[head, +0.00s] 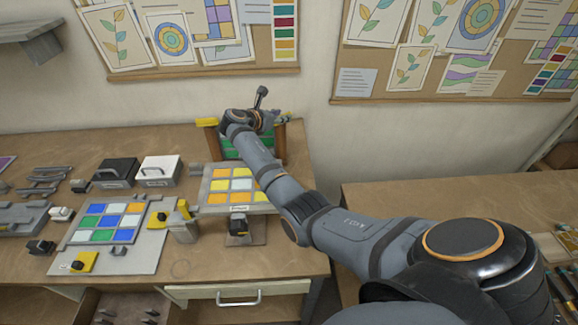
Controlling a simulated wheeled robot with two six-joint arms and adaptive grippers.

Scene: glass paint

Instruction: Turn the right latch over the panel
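A green glass panel (229,150) stands upright in a wooden frame (281,142) at the back of the bench, partly hidden by my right arm. A yellow latch (207,122) is at the frame's top left corner. Some yellow of the right latch (286,114) shows at the top right, mostly hidden. My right gripper (276,118) is at the frame's top right, by that latch. Its fingers are too small and covered to tell whether they are open, shut or touching the latch. My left gripper is not in view.
In front of the frame is a board of yellow and orange tiles (218,197). Left of it lies a blue, green and white tile panel (92,236). A black box (115,172) and a white box (160,169) stand behind. A wall with pinboards (300,62) closes the back.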

